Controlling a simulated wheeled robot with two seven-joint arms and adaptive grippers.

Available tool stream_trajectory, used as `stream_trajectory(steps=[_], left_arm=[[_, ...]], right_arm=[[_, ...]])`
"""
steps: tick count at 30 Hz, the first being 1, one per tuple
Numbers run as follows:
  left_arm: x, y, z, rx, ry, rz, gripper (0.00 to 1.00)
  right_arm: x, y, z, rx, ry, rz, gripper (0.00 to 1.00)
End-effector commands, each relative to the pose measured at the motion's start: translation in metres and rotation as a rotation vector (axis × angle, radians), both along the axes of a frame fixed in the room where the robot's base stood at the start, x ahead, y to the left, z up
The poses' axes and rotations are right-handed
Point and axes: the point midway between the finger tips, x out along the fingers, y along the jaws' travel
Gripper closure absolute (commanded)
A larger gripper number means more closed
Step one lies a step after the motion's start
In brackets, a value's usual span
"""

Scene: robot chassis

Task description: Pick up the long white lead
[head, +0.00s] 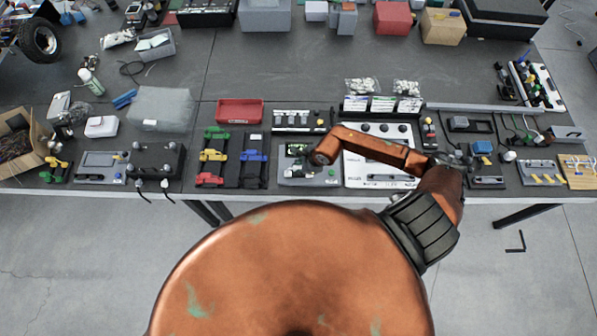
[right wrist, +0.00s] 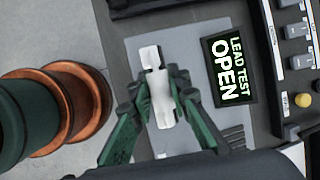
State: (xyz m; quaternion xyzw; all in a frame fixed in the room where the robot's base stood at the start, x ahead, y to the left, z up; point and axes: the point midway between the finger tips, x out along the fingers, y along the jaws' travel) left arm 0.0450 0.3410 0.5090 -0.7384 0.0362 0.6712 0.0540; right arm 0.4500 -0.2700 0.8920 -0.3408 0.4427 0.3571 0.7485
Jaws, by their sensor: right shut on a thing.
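In the right wrist view a white piece (right wrist: 159,86), which looks like the body of the long white lead, sits between the dark green fingers of my right gripper (right wrist: 158,92). The fingers are shut on it from both sides. In the head view my right gripper (head: 319,158) is at the end of the copper arm, over the test device (head: 305,181); the fingers and lead are too small to make out there. My left gripper is not in view.
A white panel (head: 380,168) is to the right of the device. Toy cars (head: 211,156) and a red tray (head: 240,111) are to the left. The back middle of the table (head: 285,70) is clear.

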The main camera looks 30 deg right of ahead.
Motion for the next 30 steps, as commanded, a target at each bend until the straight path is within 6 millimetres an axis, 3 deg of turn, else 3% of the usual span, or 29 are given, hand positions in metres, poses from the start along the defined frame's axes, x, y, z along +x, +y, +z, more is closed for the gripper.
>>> stream_trajectory(steps=[10, 17, 25, 30], left_arm=[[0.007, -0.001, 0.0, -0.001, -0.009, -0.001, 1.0], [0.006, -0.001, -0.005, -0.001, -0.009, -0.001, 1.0], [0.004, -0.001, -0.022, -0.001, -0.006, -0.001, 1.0], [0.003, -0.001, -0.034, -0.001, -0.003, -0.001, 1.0]], right_arm=[[0.001, 0.0, 0.006, 0.0, -0.003, 0.001, 1.0], [-0.002, -0.002, 0.034, -0.002, -0.003, 0.003, 1.0], [-0.051, -0.015, 0.09, -0.007, -0.002, 0.004, 1.0], [-0.096, -0.026, 0.107, -0.006, 0.005, 0.003, 1.0]])
